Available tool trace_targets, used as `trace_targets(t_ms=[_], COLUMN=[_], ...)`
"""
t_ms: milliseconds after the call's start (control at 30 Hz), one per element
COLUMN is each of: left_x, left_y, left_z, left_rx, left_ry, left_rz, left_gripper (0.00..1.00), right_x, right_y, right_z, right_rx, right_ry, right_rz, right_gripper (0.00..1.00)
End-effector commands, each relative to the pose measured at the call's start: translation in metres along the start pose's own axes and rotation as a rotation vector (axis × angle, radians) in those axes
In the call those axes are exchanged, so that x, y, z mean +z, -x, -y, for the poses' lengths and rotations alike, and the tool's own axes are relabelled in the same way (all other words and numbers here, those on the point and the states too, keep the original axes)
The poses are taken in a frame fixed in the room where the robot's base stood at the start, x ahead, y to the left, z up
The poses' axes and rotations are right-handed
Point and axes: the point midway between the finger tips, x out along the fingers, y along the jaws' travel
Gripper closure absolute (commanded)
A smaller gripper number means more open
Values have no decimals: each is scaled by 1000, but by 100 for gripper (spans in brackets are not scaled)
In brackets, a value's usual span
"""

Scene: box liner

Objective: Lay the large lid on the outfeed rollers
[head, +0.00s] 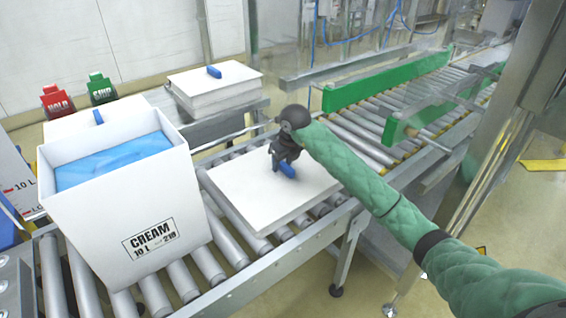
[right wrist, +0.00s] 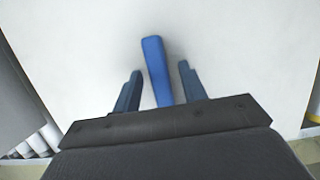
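A large white lid (head: 240,200) with a blue handle (head: 288,171) lies flat on the rollers, right of the cream box; the lid fills most of the right wrist view (right wrist: 80,60). My right gripper (head: 282,165) is over the middle of this lid. In the right wrist view, its two fingers (right wrist: 159,88) stand apart on either side of the handle (right wrist: 155,65), with a gap on each side. The gripper is open and holds nothing. My left gripper is not in view.
A white box marked CREAM (head: 150,238) with a blue liner (head: 115,160) stands on the rollers at left. A stack of white lids (head: 215,92) with a blue handle lies behind. Green guide rails (head: 385,82) flank the far rollers. A metal post (head: 490,140) stands at right.

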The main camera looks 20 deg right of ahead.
Motion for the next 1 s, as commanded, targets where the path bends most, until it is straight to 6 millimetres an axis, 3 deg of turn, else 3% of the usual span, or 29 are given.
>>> trace_targets(t_ms=[367, 1000], left_x=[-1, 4], left_y=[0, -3], left_z=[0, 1], left_rx=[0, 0], left_ry=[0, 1], left_rz=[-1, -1], left_gripper=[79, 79], right_x=[1, 1], right_y=[6, 110], right_z=[0, 0], right_rx=[-1, -1], right_ry=[0, 1], right_rz=[2, 2], right_gripper=[58, 58])
